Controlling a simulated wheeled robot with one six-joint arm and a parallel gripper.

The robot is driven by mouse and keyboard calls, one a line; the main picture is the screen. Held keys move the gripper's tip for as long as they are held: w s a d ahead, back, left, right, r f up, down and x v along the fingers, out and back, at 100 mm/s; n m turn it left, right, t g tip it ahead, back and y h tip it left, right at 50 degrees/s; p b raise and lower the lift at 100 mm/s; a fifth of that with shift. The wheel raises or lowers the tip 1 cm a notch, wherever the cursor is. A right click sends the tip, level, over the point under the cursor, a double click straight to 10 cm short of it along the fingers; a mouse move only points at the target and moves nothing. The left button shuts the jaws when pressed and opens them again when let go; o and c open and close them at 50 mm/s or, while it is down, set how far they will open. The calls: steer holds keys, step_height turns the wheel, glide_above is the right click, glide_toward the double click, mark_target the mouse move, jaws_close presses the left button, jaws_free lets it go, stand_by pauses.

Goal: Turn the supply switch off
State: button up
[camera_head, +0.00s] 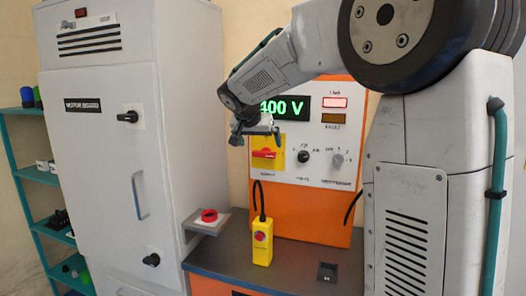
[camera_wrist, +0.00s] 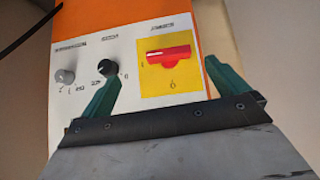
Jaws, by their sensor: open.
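The supply switch (camera_head: 265,153) is a red handle on a yellow plate on the machine's white panel. In the wrist view the red handle (camera_wrist: 169,53) lies along the plate's width, above a mark that looks like 0. My gripper (camera_head: 257,138) is in front of the panel, just above and left of the switch in the head view. In the wrist view its green fingers (camera_wrist: 160,80) are spread apart, with the yellow plate showing between them. The gripper is open and empty, and contact with the handle is not visible.
A lit display (camera_head: 285,108) reads 400 V, with a lit red lamp (camera_head: 336,102) beside it. A black knob (camera_head: 303,157) and grey knob (camera_head: 337,160) are right of the switch. A grey cabinet (camera_head: 130,190) stands left.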

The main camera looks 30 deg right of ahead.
mark_target(264, 152)
steer(key=shift+m, duration=0.3)
steer(key=w+d+f, duration=0.2)
steer(key=w, duration=0.1)
steer(key=w+d+f, duration=0.3)
steer(key=shift+d+f, duration=0.2)
steer(key=shift+d, duration=0.05)
steer(key=c, duration=1)
